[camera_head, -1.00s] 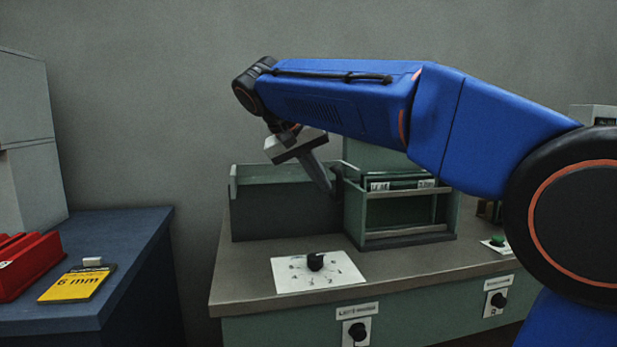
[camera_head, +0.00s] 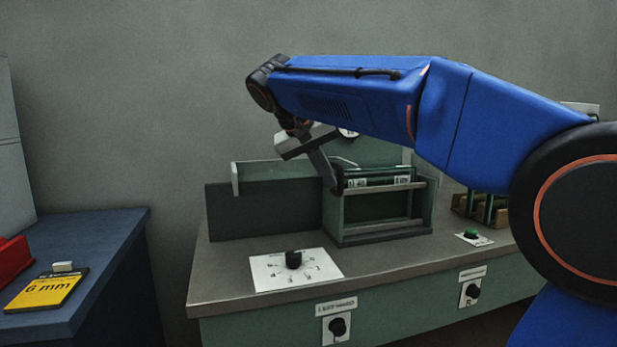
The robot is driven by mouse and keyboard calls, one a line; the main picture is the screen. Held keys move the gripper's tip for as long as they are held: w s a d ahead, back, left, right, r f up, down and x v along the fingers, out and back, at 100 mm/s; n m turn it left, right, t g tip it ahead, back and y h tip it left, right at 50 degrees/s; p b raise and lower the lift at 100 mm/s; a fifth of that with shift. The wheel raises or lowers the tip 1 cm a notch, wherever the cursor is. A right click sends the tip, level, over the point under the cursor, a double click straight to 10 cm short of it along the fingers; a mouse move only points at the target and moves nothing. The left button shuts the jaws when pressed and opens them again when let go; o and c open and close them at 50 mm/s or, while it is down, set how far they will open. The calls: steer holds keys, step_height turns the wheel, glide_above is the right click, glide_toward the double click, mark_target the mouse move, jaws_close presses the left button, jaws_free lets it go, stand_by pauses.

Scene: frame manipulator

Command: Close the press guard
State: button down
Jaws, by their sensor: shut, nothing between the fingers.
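The press (camera_head: 335,225) is a green housing on the bench, with an open front holding slots and two small white labels. A pale green rail-like frame, apparently the guard (camera_head: 236,180), stands at its left, in front of or above a dark grey panel (camera_head: 262,212). The guard's right end runs behind my gripper, so its far edge is hidden. My gripper (camera_head: 332,184) is shut and empty, tilted down, its fingertips at a dark knob-like part by the housing's upper left corner. Whether they touch it I cannot tell.
A dial on a white plate (camera_head: 323,272) lies in front of the press. A green button (camera_head: 471,233) is at right, and knobs (camera_head: 338,327) sit on the bench front. A blue table (camera_head: 100,260) with a yellow 6 mm card (camera_head: 45,292) stands left.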

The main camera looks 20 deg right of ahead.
steer(key=w+d, duration=0.1)
steer(key=d, duration=2.7)
steer(key=shift+d, duration=0.15)
